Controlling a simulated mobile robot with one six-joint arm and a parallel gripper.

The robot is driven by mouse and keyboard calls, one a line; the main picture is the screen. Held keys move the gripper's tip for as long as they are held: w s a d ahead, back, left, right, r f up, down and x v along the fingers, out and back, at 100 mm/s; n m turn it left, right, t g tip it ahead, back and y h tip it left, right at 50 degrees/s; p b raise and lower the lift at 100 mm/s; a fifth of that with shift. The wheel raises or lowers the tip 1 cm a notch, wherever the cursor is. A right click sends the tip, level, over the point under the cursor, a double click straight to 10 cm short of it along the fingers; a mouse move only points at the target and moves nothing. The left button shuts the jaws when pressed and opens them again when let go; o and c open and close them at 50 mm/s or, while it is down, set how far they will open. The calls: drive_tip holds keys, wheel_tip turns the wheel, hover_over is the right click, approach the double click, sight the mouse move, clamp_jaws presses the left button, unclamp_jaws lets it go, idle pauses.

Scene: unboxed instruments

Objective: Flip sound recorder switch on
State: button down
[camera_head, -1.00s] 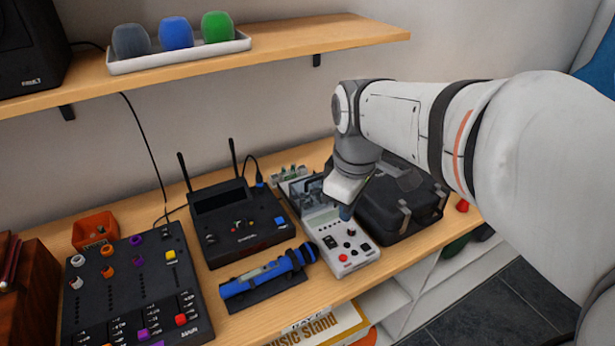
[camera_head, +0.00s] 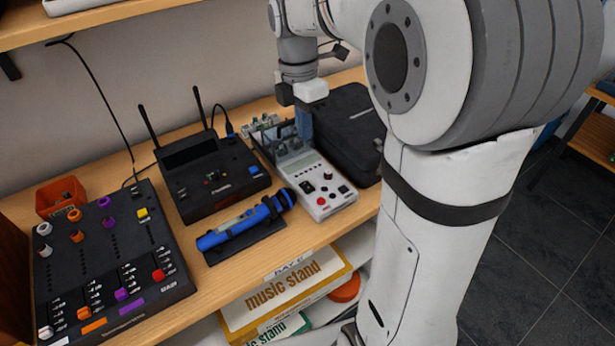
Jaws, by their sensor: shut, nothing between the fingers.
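The sound recorder appears to be the pale grey device (camera_head: 338,207) near the shelf's front edge. Its front panel has a small display (camera_head: 303,163), red and black controls, and a black rocker-like switch (camera_head: 307,187) at the left. Which way the switch is set is too small to tell. A clear, open lid or upright part (camera_head: 285,142) stands at its back. My gripper (camera_head: 304,136) points down with its bluish fingers shut and empty. It is above or beside the back of the device, away from the front controls; contact cannot be told.
A black case (camera_head: 350,125) stands close on the right. A blue microphone (camera_head: 240,225) lies on a dark holder at the left. A black receiver (camera_head: 210,185) with antennas and a mixer (camera_head: 110,265) stand further left. Music stand boxes (camera_head: 290,295) are below.

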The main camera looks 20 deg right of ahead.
sight(309, 188)
drive_tip(key=f, duration=0.4)
drive_tip(key=s+f, duration=0.1)
drive_tip(key=f, duration=0.8)
drive_tip(key=shift+s+d+f, duration=0.3)
drive_tip(key=shift+f, duration=0.1)
